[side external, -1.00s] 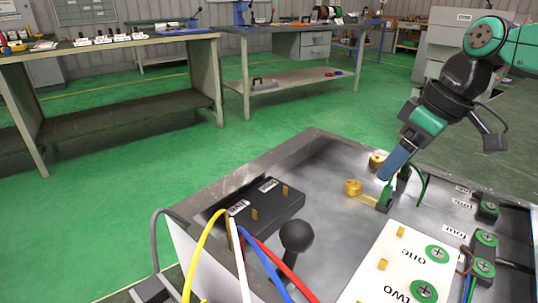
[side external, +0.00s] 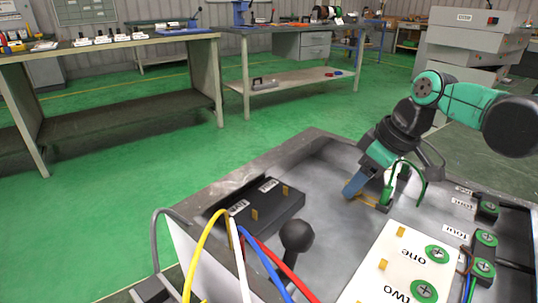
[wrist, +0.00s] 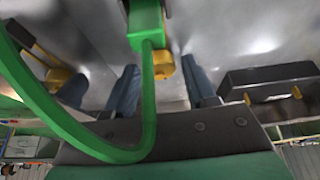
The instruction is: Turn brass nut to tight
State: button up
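My gripper (side external: 349,192) points down at the metal panel, where its blue fingers hide the front brass nut in the side view. In the wrist view the brass nut (wrist: 163,66) shows between the two blue fingertips (wrist: 160,62), partly behind a green wire. Gaps show between the nut and the fingers, so the gripper is open. I cannot tell how far down around the nut the fingertips reach. Another brass piece (wrist: 58,77) shows at the left of the wrist view. The side view does not show the second nut, behind my gripper.
A green wire (side external: 424,180) loops close beside my gripper and crosses the wrist view (wrist: 149,95). A black block with brass tabs (side external: 268,207), a black ball knob (side external: 297,235) and a white board (side external: 395,265) stand nearby. Bare panel (side external: 325,210) lies left of the gripper.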

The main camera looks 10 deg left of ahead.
grip_shut()
jog(key=shift+m+t+h, duration=0.3)
jog(key=shift+m+t, duration=0.2)
jog(key=shift+m, duration=1)
jog(key=shift+o, duration=2)
grip_release()
jog(key=shift+v, duration=2.85)
jog(key=shift+a, duration=0.1)
